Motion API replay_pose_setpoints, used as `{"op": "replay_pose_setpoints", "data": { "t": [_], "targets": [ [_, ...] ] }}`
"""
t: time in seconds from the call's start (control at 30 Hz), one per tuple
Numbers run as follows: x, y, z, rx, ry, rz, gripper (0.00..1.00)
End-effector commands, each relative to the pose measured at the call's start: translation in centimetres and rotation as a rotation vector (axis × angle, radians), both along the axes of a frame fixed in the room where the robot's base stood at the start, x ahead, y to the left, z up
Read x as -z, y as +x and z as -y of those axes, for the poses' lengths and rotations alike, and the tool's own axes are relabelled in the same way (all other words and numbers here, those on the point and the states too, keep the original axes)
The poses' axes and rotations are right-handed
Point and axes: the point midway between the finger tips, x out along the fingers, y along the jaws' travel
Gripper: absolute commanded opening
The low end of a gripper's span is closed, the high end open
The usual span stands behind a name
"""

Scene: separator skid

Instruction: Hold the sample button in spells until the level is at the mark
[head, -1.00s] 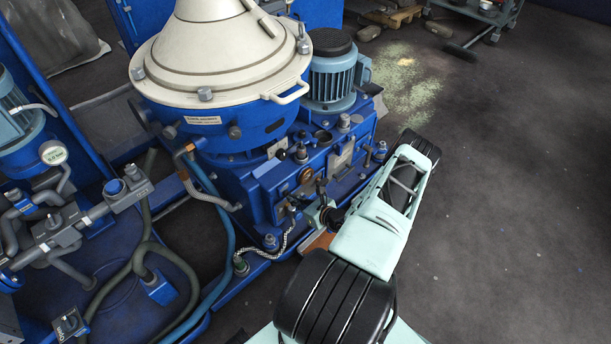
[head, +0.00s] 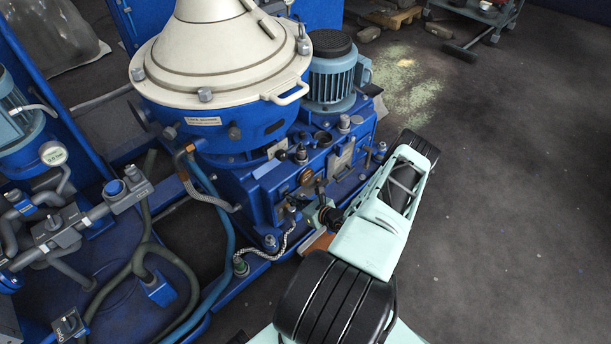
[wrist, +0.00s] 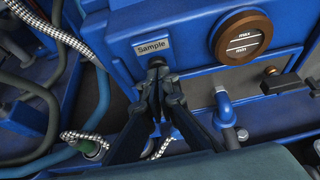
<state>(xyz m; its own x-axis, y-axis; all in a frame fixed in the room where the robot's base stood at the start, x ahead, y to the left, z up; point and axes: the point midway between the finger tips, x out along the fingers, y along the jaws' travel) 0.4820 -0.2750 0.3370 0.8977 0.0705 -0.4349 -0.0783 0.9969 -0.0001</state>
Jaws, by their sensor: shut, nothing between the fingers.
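The grey Sample label (wrist: 152,47) is on the blue housing front in the wrist view. My gripper (wrist: 158,66) is shut and empty, its dark fingertips up against the panel just below this label. The sample button is hidden behind the fingertips, so I cannot tell whether it is pressed in. The round sight glass (wrist: 242,39) with a brown rim and max and min lines is to the right of the fingers. I cannot make out the liquid level in it. In the head view the sight glass (head: 305,175) is small, on the machine's front.
A blue-handled valve (wrist: 223,104) stands low to the right of my fingers. A braided hose (wrist: 82,37) runs at the left. The cream separator bowl (head: 215,55) and blue motor (head: 332,75) rise above the housing. Open floor (head: 510,190) lies to the right.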

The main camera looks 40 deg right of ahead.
Motion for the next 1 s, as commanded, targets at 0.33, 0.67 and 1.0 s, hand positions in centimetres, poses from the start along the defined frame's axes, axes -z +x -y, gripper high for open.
{"op": "replay_pose_setpoints", "data": {
  "t": [0.33, 0.67, 1.0],
  "targets": [
    [0.00, 0.00, -0.01, 0.000, 0.000, 0.000, 0.00],
    [0.01, 0.24, -0.02, 0.000, 0.000, 0.000, 0.00],
    [-0.03, 0.75, -0.02, 0.001, 0.000, 0.001, 0.00]
  ]
}}
